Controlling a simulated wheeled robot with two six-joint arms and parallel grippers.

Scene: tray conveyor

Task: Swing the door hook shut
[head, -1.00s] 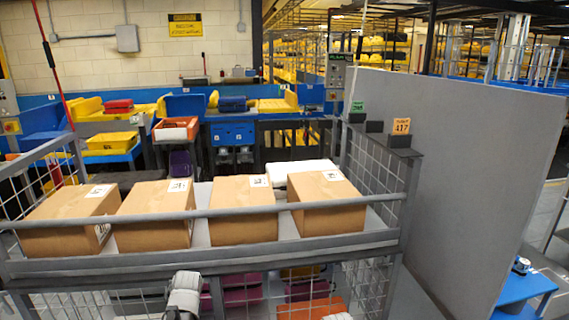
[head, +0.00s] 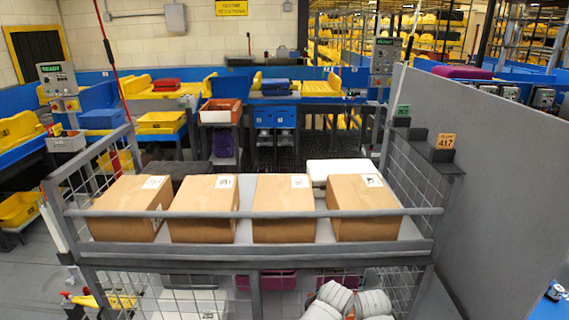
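A grey cage cart (head: 250,251) stands in front of me with a wire-mesh left side (head: 95,185) and right side (head: 415,175). I cannot pick out a door hook for certain. A large plain grey panel (head: 490,170) stands at the right, beside the cart; I cannot tell whether it is a door. White and grey rounded links of my own arm (head: 335,297) show at the bottom edge, right of centre, in front of the cart's lower part. Neither gripper's fingers show, so what they hold is hidden.
Several brown boxes, one at the right end (head: 362,208), stand in a row on the cart's upper shelf behind a front rail. An orange 417 tag (head: 446,141) sits on the right post. Open floor (head: 30,265) lies left of the cart.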

